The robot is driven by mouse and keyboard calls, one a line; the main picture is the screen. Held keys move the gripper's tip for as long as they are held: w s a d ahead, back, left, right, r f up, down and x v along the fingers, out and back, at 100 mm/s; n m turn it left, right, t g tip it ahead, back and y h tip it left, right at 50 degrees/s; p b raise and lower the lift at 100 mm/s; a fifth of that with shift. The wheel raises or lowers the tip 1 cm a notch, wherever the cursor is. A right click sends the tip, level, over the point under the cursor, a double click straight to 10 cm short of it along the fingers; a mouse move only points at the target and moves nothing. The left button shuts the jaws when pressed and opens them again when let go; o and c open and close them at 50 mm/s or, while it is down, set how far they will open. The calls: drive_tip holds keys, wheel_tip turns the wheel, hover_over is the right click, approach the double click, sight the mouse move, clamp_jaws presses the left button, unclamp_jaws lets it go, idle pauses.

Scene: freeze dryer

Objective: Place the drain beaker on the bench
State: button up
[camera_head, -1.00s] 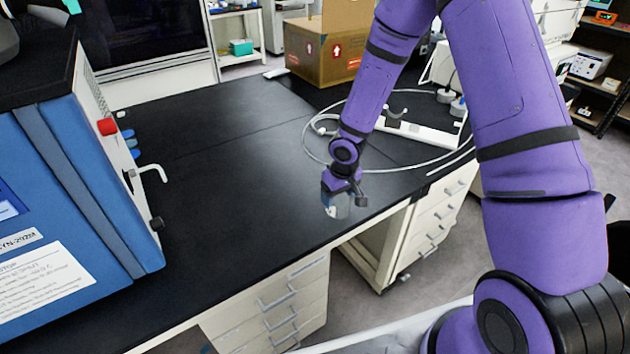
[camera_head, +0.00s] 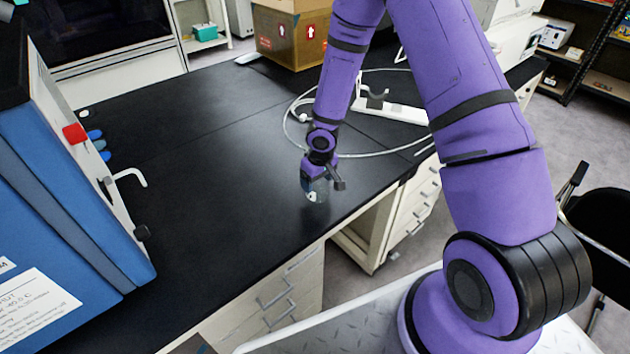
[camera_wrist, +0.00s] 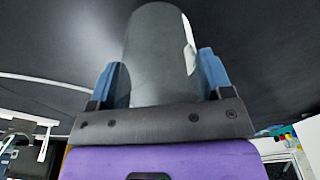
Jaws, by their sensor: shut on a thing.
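The drain beaker (camera_head: 316,191) is a small clear, greyish vessel held in my gripper (camera_head: 318,180), over the black bench (camera_head: 215,190) close to its front edge. In the wrist view the beaker (camera_wrist: 155,55) stands between the two blue fingers of my gripper (camera_wrist: 160,80), which are shut on its sides. A white patch shows on the beaker's right side. In the head view the fingers partly cover the beaker. I cannot tell whether its base touches the bench top.
A blue freeze dryer (camera_head: 60,190) with a red knob and a white tap stands at the left. A cardboard box (camera_head: 290,35) and a looped white hose (camera_head: 385,153) lie farther back. The bench between dryer and gripper is clear. A black chair (camera_head: 605,220) stands at right.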

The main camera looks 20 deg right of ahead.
drive_tip(key=shift+f, duration=0.1)
drive_tip(key=o, duration=0.9)
drive_tip(key=shift+o, duration=0.2)
wheel_tip(320, 180, up, 12)
drive_tip(key=s, duration=0.1)
drive_tip(key=shift+s+d, duration=0.2)
